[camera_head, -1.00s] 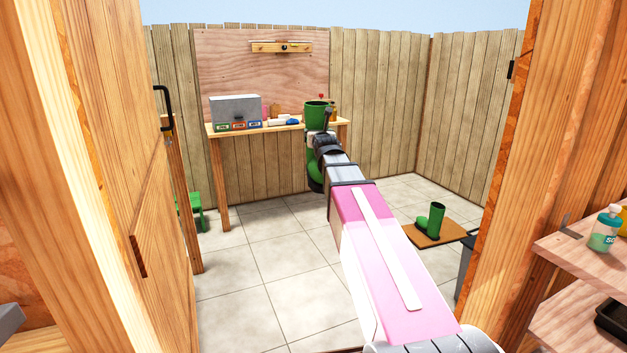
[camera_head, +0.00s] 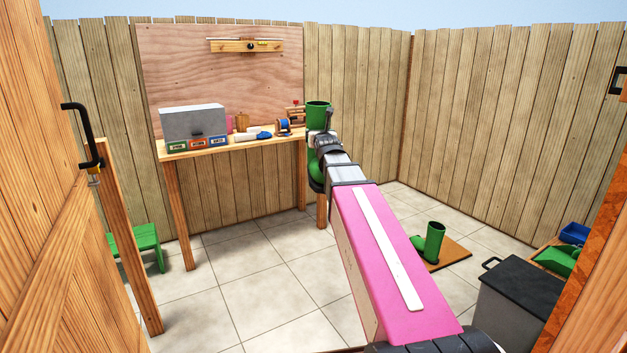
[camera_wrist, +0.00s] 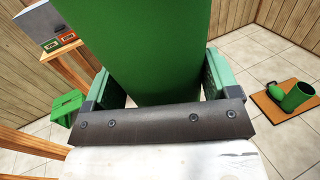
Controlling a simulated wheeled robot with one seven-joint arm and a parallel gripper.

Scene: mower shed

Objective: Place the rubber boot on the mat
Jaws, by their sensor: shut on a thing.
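My gripper (camera_head: 325,138) is shut on a green rubber boot (camera_head: 318,116), held upright in the air ahead of me; my arm hides part of it. In the wrist view the boot's green shaft (camera_wrist: 150,45) fills the space between the two fingers. The mat (camera_head: 458,250) is a flat brown square on the floor to the right of my arm. A second green boot (camera_head: 434,240) stands on the mat. Both the mat (camera_wrist: 279,118) and that boot (camera_wrist: 298,97) also show at the right of the wrist view.
A workbench (camera_head: 240,148) with a grey box (camera_head: 193,122) stands at the back wall. A green stool (camera_head: 137,240) is at left. A dark lidded bin (camera_head: 515,295) stands right, near the mat. A wooden door (camera_head: 50,220) stands at left. The tiled floor between is clear.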

